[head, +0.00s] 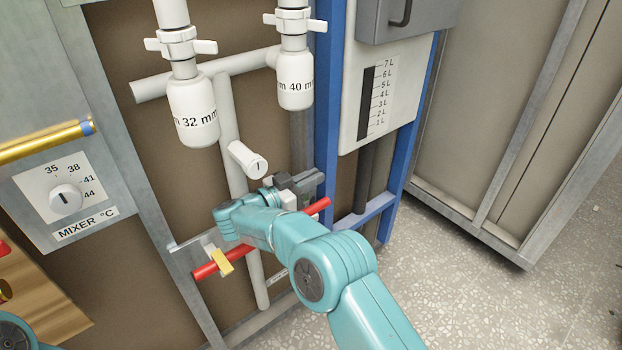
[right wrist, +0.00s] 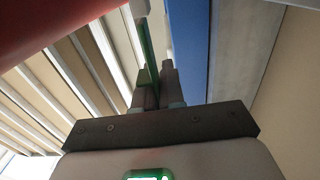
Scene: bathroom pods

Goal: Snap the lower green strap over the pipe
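A thin green strap (right wrist: 153,60) shows in the right wrist view, between the two close-set fingers of my right gripper (right wrist: 156,85). The fingers appear shut on it. In the head view this gripper (head: 298,186) is beside the right part of the red pipe (head: 318,207), by a grey fitting; no green shows there. A white upright pipe (head: 229,125) runs down behind my right arm. The red pipe's middle is hidden by my arm. Which pipe belongs to the strap is unclear. My left gripper is out of view; only a bit of that arm shows at bottom left.
White bottle traps (head: 194,112) hang above. A blue post (head: 327,100) stands close to the right gripper, with a level-scale panel (head: 375,95) beyond. The speckled floor (head: 480,300) at right is clear.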

